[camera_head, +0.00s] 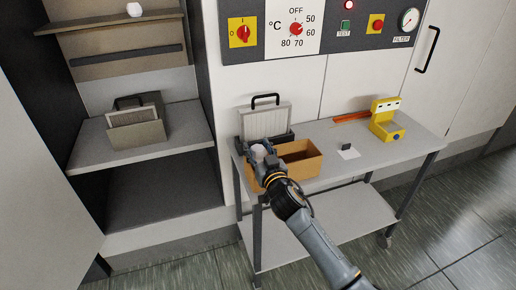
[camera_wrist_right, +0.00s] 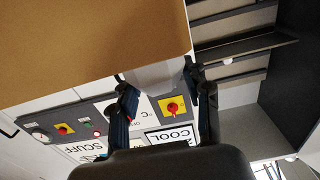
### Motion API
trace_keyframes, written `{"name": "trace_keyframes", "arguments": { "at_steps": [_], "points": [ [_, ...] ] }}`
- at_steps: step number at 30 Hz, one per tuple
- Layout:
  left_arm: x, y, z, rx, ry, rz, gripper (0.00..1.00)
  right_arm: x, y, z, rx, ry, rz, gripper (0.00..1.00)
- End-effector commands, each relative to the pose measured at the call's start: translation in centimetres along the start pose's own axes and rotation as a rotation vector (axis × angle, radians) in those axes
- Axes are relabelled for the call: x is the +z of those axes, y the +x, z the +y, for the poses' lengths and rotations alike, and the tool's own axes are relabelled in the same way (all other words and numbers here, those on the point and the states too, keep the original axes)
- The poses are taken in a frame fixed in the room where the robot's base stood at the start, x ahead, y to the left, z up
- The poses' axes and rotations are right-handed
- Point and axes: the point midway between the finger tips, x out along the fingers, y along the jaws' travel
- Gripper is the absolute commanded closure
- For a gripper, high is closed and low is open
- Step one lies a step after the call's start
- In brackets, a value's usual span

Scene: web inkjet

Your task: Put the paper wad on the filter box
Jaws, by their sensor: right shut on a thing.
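My right gripper (camera_head: 257,150) is over the left end of the open cardboard box (camera_head: 302,160) on the table. It is shut on a small whitish thing, apparently the paper wad (camera_head: 259,152), which also shows between the fingers in the right wrist view (camera_wrist_right: 155,76). Behind the gripper, a pleated filter (camera_head: 266,121) with a black handle stands upright in a dark tray-like box. A similar filter in a grey box (camera_head: 136,128) stands on the left shelf. No label shows which is the filter box. My left gripper is not in view.
Another white lump (camera_head: 134,9) sits on the upper shelf. A control panel (camera_head: 330,25) is on the wall behind.

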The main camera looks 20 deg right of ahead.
Motion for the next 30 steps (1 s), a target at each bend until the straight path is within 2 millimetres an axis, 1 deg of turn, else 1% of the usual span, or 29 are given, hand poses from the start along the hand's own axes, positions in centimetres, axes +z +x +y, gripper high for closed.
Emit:
{"name": "trace_keyframes", "arguments": {
  "at_steps": [4, 8, 9, 11, 12, 21, 23, 26, 28, 30],
  "points": [
    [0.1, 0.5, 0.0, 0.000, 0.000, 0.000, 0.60, 0.6, 0.0, 0.0, 0.000, 0.000, 0.000, 0.74],
    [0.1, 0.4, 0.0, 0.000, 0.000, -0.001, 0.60, 0.5, 0.0, 0.0, 0.000, -0.001, 0.000, 0.74],
    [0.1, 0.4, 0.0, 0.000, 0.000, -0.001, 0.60, 0.6, 0.0, 0.0, 0.000, -0.001, 0.000, 0.44],
    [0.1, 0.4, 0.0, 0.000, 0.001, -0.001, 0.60, 0.5, 0.0, 0.0, 0.000, -0.001, 0.000, 0.32],
    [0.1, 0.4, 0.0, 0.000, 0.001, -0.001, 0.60, 0.5, 0.0, 0.0, 0.000, -0.001, 0.000, 0.30],
    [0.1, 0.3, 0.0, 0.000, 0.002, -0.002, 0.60, 0.4, 0.0, 0.0, 0.000, -0.001, 0.000, 0.30],
    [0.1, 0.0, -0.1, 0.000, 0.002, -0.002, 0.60, 0.0, 0.0, 0.0, 0.000, -0.001, 0.000, 0.30],
    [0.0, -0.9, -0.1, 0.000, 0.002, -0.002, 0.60, -1.1, 0.0, 0.1, 0.000, -0.002, 0.001, 0.30],
    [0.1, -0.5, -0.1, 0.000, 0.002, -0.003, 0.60, -0.5, -1.1, 0.0, 0.000, 0.000, -0.002, 0.30],
    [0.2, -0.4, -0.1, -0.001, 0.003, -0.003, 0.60, -0.4, -2.5, 0.0, 0.000, 0.000, -0.002, 0.30]
  ]
}}
